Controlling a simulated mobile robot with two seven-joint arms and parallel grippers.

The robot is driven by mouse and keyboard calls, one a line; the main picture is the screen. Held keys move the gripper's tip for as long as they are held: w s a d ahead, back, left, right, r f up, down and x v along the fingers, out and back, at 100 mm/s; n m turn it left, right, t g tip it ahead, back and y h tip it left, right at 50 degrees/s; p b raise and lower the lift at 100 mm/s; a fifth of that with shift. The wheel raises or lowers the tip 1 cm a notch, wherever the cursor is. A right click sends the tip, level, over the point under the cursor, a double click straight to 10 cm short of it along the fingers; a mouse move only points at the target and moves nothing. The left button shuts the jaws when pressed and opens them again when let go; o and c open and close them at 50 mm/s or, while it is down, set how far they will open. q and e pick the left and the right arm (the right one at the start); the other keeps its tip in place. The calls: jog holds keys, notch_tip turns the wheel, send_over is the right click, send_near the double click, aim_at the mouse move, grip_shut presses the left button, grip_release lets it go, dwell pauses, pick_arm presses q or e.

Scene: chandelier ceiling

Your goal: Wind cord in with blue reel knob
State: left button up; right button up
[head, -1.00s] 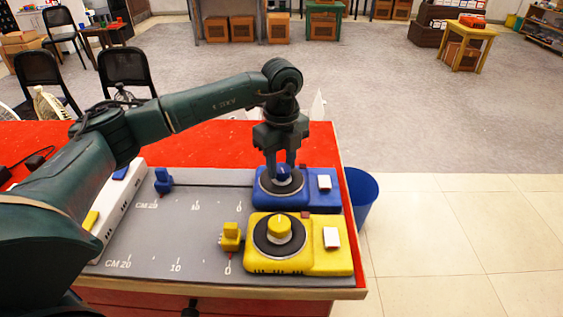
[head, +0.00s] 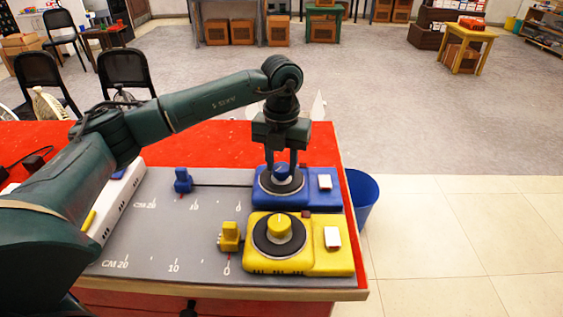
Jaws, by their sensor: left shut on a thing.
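The blue reel unit (head: 294,201) sits at the back right of the grey board (head: 160,232). Its round blue knob (head: 281,172) stands on a dark disc. My left gripper (head: 281,168) points straight down over the reel, its fingers closed on the knob from both sides. My right gripper is not in view.
A yellow reel unit (head: 300,262) with its own knob sits just in front of the blue one, its yellow block (head: 230,237) by the 0 mark. A white strip (head: 117,207) lies at the board's left. A blue bin (head: 361,199) stands on the floor right of the red table.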

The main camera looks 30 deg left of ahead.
pick_arm(q)
jog(key=m, duration=0.3)
jog(key=shift+m, duration=0.4)
jog(key=m+b, duration=0.1)
jog(key=m, duration=0.3)
jog(key=shift+m, duration=0.3)
jog(key=m, duration=0.3)
jog(key=shift+m+b, duration=0.3)
jog(key=m, duration=0.3)
jog(key=shift+m, duration=0.3)
jog(key=m+b, duration=0.1)
jog(key=m, duration=0.2)
jog(key=shift+m, duration=0.3)
jog(key=m, duration=0.3)
jog(key=shift+m, duration=0.3)
jog(key=m, duration=0.4)
jog(key=shift+b, duration=0.35)
jog(key=shift+m, duration=0.8)
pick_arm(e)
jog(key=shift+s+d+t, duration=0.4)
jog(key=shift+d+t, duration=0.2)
